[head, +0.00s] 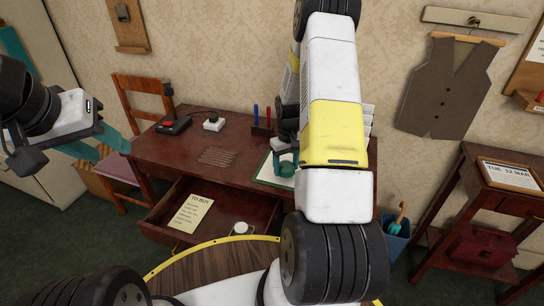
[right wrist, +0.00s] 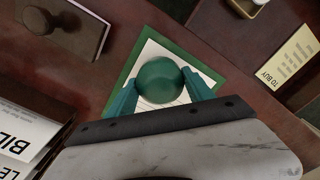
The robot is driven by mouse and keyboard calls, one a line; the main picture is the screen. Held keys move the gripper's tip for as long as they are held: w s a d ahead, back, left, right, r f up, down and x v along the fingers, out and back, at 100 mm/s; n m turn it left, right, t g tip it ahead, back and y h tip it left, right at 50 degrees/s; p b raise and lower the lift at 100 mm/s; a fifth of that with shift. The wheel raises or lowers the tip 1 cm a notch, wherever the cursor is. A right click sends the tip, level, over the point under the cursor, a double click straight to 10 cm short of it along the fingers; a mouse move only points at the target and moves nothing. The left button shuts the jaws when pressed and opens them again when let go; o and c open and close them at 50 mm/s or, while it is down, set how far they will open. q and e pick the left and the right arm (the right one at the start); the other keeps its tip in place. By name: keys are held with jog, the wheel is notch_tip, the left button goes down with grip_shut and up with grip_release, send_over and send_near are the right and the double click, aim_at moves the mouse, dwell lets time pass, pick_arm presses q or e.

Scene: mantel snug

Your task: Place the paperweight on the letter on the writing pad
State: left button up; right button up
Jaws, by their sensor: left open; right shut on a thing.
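The paperweight (right wrist: 160,80) is a dark green, rounded piece. My right gripper (right wrist: 167,88) is shut on it, with a teal finger on each side. Beneath it in the right wrist view are the white letter (right wrist: 148,52) and the green writing pad (right wrist: 121,86). I cannot tell whether the paperweight touches the letter. In the head view the writing pad (head: 261,179) lies on the desk (head: 178,150), partly hidden by my right arm; my right gripper (head: 286,163) is over it. My left gripper (head: 98,150) is open and empty, in the air left of the desk.
The desk drawer stands open with a "TO BUY" note (head: 190,213) and a small white round thing (head: 240,228) inside. A pen holder (head: 262,131), a glasses-like brown item (head: 217,156) and a red-and-black device (head: 173,125) are on the desk. A letter rack (right wrist: 35,145) is close to my right gripper.

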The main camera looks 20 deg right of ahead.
aim_at(286, 172)
jog(key=shift+a+f, duration=0.1)
jog(key=shift+f, duration=1.25)
jog(key=shift+f, duration=0.15)
jog(key=o, duration=1.7)
jog(key=shift+c, duration=0.2)
